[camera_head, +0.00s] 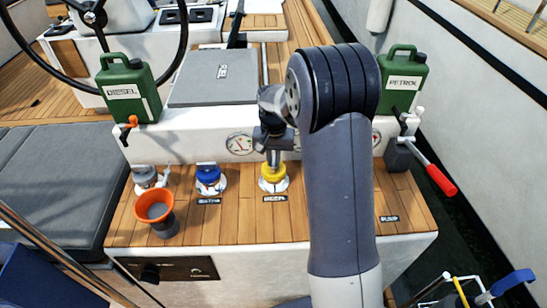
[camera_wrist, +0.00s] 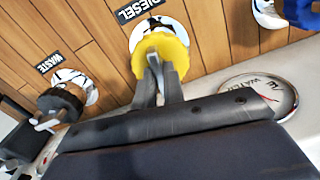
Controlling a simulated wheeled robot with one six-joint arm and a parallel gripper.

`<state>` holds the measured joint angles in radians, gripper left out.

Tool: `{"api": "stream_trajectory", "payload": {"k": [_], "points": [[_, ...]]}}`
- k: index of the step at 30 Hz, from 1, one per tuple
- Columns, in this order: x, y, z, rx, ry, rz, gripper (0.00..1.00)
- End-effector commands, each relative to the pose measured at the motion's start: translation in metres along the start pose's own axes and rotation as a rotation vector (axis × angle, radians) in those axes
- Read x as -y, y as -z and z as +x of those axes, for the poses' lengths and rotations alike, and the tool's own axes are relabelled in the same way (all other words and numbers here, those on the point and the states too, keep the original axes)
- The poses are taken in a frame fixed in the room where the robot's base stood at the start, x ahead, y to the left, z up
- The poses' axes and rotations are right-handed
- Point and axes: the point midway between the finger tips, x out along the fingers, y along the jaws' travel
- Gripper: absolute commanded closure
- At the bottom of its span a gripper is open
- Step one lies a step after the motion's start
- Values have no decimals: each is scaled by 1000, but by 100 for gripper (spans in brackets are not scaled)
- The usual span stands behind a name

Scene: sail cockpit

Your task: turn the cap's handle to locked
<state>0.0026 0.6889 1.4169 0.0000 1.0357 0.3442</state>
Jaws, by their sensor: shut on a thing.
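The yellow cap (camera_head: 273,173) sits on a round white deck fitting on the wooden top, behind a dark label. In the wrist view the yellow cap (camera_wrist: 172,44) lies beside a label reading DIESEL (camera_wrist: 138,8). My gripper (camera_head: 273,157) reaches down onto the cap from above. In the wrist view its two fingers (camera_wrist: 156,78) are shut on the cap's handle, and they hide most of it. The handle's exact angle and any locked mark cannot be made out.
A blue cap (camera_head: 208,177) and an orange funnel (camera_head: 154,208) are to the left. Green DIESEL (camera_head: 128,90) and PETROL (camera_head: 402,82) cans stand behind. A red-handled lever (camera_head: 436,176) is at right. A dark cap (camera_wrist: 60,104) by a WASTE label is near my gripper.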

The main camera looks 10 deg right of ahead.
Motion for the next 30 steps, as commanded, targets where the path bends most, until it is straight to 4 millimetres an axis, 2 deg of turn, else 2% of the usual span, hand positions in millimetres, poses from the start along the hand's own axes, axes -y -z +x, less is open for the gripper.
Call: {"api": "stream_trajectory", "payload": {"k": [30], "points": [[0, 0, -1, 0, 0, 950, 100]]}}
